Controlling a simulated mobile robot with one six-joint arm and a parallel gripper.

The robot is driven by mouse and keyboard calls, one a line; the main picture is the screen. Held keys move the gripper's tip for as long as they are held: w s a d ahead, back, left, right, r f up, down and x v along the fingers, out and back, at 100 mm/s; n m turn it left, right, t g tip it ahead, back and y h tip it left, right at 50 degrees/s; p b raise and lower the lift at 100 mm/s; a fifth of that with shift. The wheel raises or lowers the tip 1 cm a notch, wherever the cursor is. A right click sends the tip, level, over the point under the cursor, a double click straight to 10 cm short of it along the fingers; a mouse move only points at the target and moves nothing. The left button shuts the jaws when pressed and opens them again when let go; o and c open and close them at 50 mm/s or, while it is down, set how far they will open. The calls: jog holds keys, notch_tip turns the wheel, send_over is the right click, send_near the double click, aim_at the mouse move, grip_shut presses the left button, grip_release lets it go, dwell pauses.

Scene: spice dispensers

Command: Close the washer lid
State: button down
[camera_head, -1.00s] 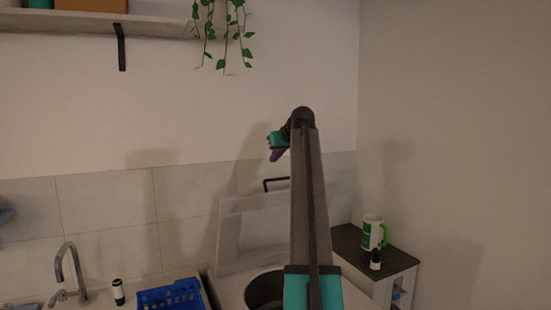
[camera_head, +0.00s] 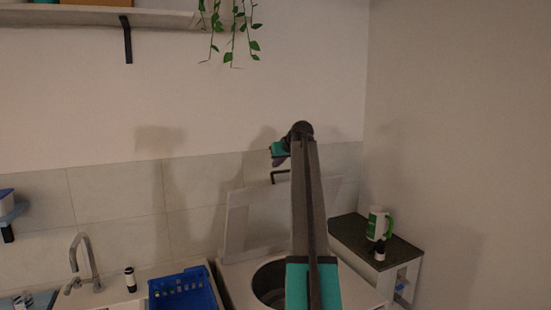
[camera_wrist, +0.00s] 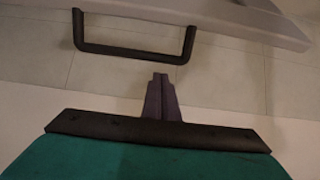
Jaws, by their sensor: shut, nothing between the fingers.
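The washer lid (camera_head: 237,228) stands open and upright at the back of the washer, close to the tiled wall. Its black bar handle (camera_head: 281,173) is on the lid's top edge. In the wrist view the handle (camera_wrist: 135,50) hangs from the pale lid edge (camera_wrist: 205,12). The round washer opening (camera_head: 268,283) is uncovered and partly hidden by my arm. My gripper (camera_head: 280,160) is just above the handle in the head view. In the wrist view my gripper (camera_wrist: 160,78) is shut and empty, its tips below the handle in the picture and apparently apart from it.
A blue basket (camera_head: 184,290) and a faucet (camera_head: 84,260) are left of the washer. A dark-topped side table (camera_head: 352,237) at right holds a green and white mug (camera_head: 376,224) and a small dark bottle (camera_head: 380,250). A shelf with a hanging plant (camera_head: 238,30) is above.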

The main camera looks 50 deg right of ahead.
jog(key=shift+s+a+f+p, duration=0.3)
jog(key=shift+s+f, duration=0.1)
jog(key=shift+s, duration=0.2)
jog(key=shift+s+f, duration=0.1)
